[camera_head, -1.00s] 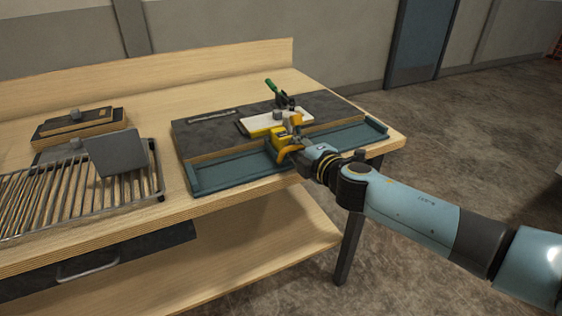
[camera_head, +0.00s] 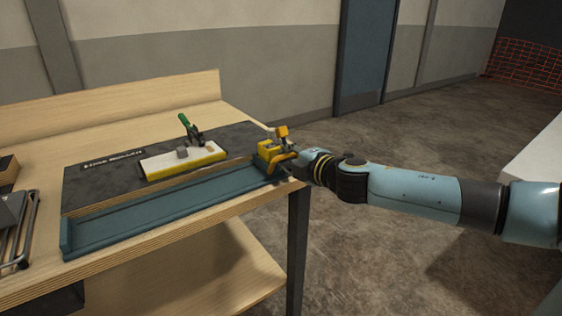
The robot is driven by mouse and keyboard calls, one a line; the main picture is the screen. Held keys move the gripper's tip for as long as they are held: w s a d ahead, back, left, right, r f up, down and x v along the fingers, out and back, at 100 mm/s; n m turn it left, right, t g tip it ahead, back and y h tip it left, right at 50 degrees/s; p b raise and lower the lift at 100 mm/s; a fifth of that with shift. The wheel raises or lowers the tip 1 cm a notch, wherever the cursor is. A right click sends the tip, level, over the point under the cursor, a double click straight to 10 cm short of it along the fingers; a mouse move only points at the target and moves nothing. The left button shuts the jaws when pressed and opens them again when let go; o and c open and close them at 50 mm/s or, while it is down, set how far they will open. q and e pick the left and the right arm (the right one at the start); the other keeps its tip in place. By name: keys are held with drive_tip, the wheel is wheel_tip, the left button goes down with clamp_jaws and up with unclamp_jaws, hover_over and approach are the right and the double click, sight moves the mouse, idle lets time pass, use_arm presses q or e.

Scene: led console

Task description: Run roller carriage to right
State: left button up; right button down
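The yellow roller carriage (camera_head: 270,150), with an orange knob on top, stands at the right end of the long blue-grey track (camera_head: 150,210) along the bench's front edge. My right gripper (camera_head: 289,167) is at the carriage's front right side, by its orange handle. It appears shut on the carriage there, though the fingertips are small and partly hidden. My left gripper is not in view.
A white plate with a yellow edge (camera_head: 180,162) lies on the dark board behind the track, with a green-handled clamp (camera_head: 190,128) beside it. A wire rack (camera_head: 20,240) is at the left edge. The track left of the carriage is clear.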

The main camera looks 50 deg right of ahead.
drive_tip(key=shift+s+d+f, duration=0.25)
drive_tip(key=shift+s+d, duration=0.05)
drive_tip(key=shift+d, duration=0.2)
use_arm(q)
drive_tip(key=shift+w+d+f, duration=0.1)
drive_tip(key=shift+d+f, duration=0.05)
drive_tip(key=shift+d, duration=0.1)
use_arm(e)
drive_tip(key=c, duration=1.6)
unclamp_jaws()
drive_tip(key=shift+s+d+r, duration=0.15)
drive_tip(key=shift+s+d, duration=0.05)
drive_tip(key=shift+s, duration=0.05)
drive_tip(key=shift+w, duration=0.15)
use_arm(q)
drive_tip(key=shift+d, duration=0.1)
use_arm(e)
drive_tip(key=v, duration=1.2)
